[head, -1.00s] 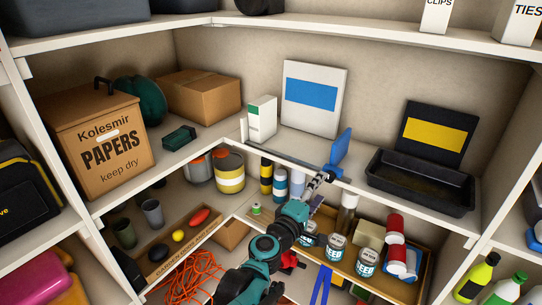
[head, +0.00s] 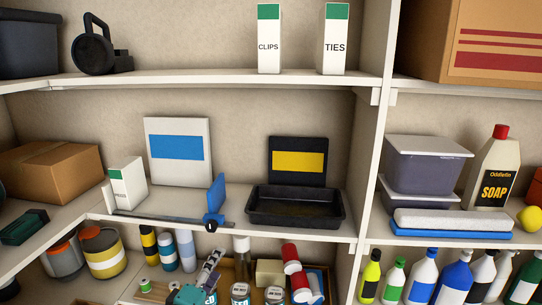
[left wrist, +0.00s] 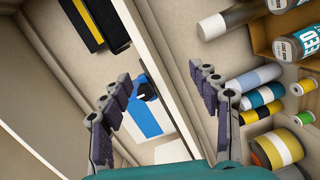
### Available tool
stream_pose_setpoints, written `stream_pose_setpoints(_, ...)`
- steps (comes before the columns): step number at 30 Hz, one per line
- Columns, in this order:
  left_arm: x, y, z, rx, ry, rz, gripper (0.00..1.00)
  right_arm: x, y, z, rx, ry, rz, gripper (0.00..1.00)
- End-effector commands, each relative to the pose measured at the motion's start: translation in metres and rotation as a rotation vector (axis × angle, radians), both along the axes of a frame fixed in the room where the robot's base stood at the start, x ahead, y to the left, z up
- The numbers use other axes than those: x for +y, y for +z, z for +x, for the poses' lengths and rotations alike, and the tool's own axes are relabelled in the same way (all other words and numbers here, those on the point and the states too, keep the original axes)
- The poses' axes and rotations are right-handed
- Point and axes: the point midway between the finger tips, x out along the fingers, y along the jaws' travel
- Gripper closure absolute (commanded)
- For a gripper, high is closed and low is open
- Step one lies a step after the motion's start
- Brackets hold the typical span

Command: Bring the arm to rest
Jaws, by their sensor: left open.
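My left gripper (head: 210,268) shows at the bottom edge of the head view, in front of the lower shelf bay with the bottles and cans. Most of my left arm is below the picture. In the left wrist view the two purple-grey fingers (left wrist: 160,98) stand wide apart with nothing between them. The white shelf edge (left wrist: 150,45) runs behind the gap between them; whether anything touches it cannot be told. My right gripper is in neither view.
A blue clamp (head: 216,192) with a long bar lies at the front of the middle shelf, above my left gripper. A black tray (head: 295,222) sits to its right. Several cans and bottles crowd the bay below, including a yellow-banded can (head: 103,262).

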Motion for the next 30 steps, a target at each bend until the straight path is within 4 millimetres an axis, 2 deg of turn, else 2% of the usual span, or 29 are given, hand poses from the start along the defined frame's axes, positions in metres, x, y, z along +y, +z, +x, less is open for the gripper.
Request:
stream_pose_setpoints(1, -0.014, -0.041, -0.01, 0.024, -0.051, 0.089, 0.38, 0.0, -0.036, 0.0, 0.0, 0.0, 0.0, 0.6)
stream_pose_setpoints(4, -0.036, -0.096, -0.031, 0.085, -0.157, 0.285, 0.38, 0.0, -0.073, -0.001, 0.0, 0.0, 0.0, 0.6)
stream_pose_setpoints(8, -0.051, -0.172, -0.064, 0.185, -0.281, 0.536, 0.38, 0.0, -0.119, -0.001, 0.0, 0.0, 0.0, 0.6)
stream_pose_setpoints(12, -0.046, -0.256, -0.104, 0.316, -0.394, 0.802, 0.38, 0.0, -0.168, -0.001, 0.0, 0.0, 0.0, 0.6)
stream_pose_setpoints(16, -0.026, -0.318, -0.14, 0.439, -0.465, 1.017, 0.38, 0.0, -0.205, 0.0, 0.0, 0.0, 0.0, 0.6)
stream_pose_setpoints(18, -0.013, -0.34, -0.155, 0.497, -0.489, 1.107, 0.38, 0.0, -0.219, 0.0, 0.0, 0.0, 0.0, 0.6)
stream_pose_setpoints(21, 0.001, -0.36, -0.17, 0.557, -0.507, 1.196, 0.38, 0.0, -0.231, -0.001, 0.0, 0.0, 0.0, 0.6)
stream_pose_setpoints(24, 0.01, -0.367, -0.178, 0.59, -0.515, 1.244, 0.38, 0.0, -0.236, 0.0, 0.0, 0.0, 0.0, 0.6)
stream_pose_setpoints(30, 0.013, -0.366, -0.18, 0.601, -0.517, 1.259, 0.38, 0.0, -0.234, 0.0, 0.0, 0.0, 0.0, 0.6)
